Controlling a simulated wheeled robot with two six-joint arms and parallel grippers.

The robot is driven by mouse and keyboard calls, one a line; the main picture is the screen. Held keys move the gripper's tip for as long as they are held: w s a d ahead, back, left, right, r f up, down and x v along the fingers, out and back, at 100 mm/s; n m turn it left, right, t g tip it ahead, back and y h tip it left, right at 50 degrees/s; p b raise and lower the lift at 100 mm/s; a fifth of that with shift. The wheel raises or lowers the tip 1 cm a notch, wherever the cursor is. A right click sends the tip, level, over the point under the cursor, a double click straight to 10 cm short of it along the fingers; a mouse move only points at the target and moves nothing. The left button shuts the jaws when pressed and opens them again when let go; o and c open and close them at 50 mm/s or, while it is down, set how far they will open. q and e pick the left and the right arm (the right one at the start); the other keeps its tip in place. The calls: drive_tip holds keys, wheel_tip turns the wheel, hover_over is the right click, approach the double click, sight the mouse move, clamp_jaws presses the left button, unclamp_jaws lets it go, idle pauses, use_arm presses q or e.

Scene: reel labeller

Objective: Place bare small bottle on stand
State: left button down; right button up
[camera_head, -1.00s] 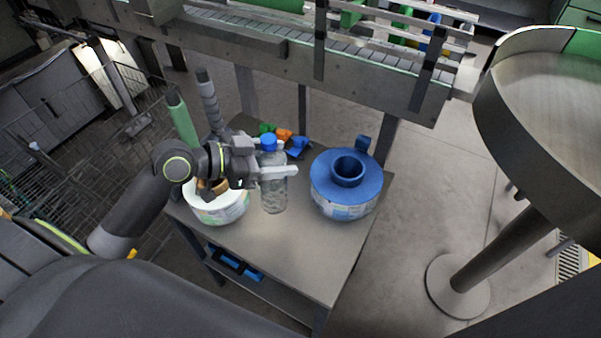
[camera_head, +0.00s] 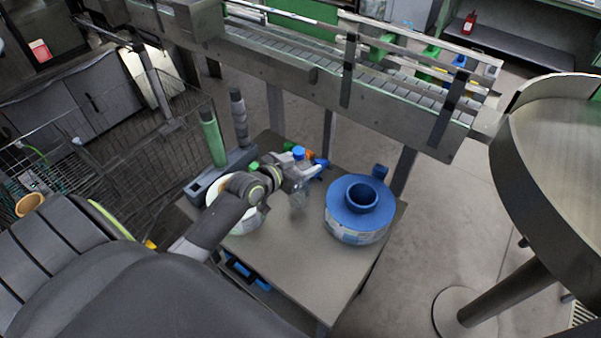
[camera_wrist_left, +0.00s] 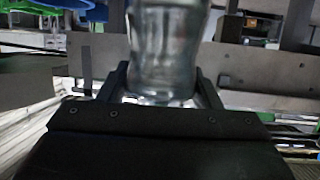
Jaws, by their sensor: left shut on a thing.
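A clear small bottle with a blue cap (camera_head: 299,152) is in my left gripper (camera_head: 304,174). The gripper is shut on the bottle's body, and the bottle looks upright above the work table (camera_head: 290,262). In the left wrist view the clear bottle (camera_wrist_left: 165,50) stands between the two fingers, with no label seen on the part that shows. The blue reel (camera_head: 359,208) with a raised round hub stands to the right of the bottle. A white reel (camera_head: 246,222) is partly hidden behind my left arm. I cannot tell which thing is the stand. My right gripper is not in view.
A conveyor (camera_head: 300,75) runs along the back above the table. A round metal table (camera_head: 560,180) stands at the right. Small coloured pieces (camera_head: 319,168) lie at the table's back. The table's front part is clear.

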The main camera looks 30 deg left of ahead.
use_arm(q)
drive_tip(key=shift+f, duration=1.95)
drive_tip(key=shift+f+b, duration=0.2)
drive_tip(key=shift+b, duration=0.2)
drive_tip(key=shift+c, duration=2.2)
unclamp_jaws()
drive_tip(key=shift+r, duration=0.1)
drive_tip(key=v, duration=1.2)
